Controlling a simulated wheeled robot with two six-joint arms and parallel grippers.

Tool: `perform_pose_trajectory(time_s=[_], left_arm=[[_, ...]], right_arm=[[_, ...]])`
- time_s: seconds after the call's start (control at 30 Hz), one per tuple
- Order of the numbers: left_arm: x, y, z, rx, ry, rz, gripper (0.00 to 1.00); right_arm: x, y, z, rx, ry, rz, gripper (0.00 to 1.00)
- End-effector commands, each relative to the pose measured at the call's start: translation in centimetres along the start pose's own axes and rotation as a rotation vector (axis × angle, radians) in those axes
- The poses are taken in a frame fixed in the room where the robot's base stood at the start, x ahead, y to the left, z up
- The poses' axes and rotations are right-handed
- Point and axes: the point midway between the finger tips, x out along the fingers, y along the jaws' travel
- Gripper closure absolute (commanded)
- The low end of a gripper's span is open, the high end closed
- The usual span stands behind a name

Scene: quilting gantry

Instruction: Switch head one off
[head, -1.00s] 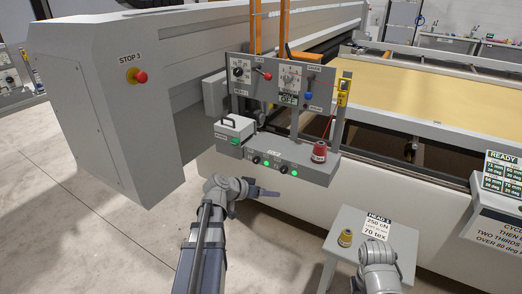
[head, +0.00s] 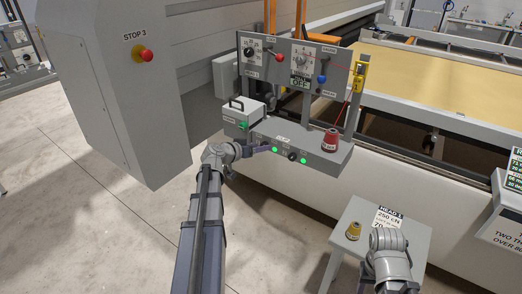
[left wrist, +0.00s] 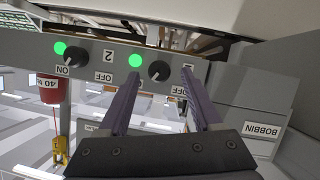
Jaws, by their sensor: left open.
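The switch panel (head: 330,158) hangs at the front of the gantry head, with two black knobs and two lit green lamps. I cannot tell whether the fingers touch the knob. My right gripper is not visible.
A red thread cone (head: 331,140) stands on the panel's right end. A grey bobbin box (head: 243,110) is just above left of my gripper. A small stand (head: 352,243) with a yellow cone (head: 354,230) is at lower right. A red stop button (head: 147,55) is at left.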

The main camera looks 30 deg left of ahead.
Motion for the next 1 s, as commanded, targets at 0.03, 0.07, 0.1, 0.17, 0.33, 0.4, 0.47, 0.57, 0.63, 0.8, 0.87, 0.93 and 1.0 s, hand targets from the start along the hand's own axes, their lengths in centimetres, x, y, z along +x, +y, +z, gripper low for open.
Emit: perform_pose_trajectory(time_s=[0.03,0.07,0.1,0.17,0.33,0.4,0.47,0.57,0.63,0.8,0.87,0.93,1.0], left_arm=[[0.73,-0.11,0.1,0.0,0.0,0.001,0.34],[0.96,-0.08,0.09,0.0,-0.001,0.001,0.34],[1.22,-0.04,0.07,0.0,-0.001,0.001,0.34],[1.49,0.01,0.05,0.0,-0.001,0.001,0.34],[1.68,0.05,-0.01,0.0,-0.001,0.0,0.34],[1.66,0.06,-0.01,0.0,-0.001,0.0,0.34],[1.65,0.06,-0.01,0.0,-0.001,0.0,0.34],[1.64,0.06,0.0,0.0,-0.001,0.0,0.42],[1.64,0.05,0.0,0.0,-0.001,0.0,0.49],[1.63,0.05,0.0,0.0,-0.001,0.0,0.69],[1.63,0.05,0.0,0.0,-0.001,0.0,0.75],[1.63,0.05,0.0,0.0,-0.001,0.0,0.83],[1.63,0.05,0.01,0.0,-0.001,0.0,0.91]], right_arm=[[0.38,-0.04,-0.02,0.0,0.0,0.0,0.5],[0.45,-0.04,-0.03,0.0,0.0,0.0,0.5],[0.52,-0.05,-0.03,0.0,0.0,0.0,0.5],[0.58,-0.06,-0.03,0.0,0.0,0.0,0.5],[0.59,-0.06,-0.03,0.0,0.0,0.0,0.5],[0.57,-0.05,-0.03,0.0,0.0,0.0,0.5],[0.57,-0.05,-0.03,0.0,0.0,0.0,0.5],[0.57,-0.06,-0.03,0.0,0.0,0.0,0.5],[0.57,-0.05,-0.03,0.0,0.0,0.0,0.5],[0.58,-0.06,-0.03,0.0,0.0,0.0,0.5],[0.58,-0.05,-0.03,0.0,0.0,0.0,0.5],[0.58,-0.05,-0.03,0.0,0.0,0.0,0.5],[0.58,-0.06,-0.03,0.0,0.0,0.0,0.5]])
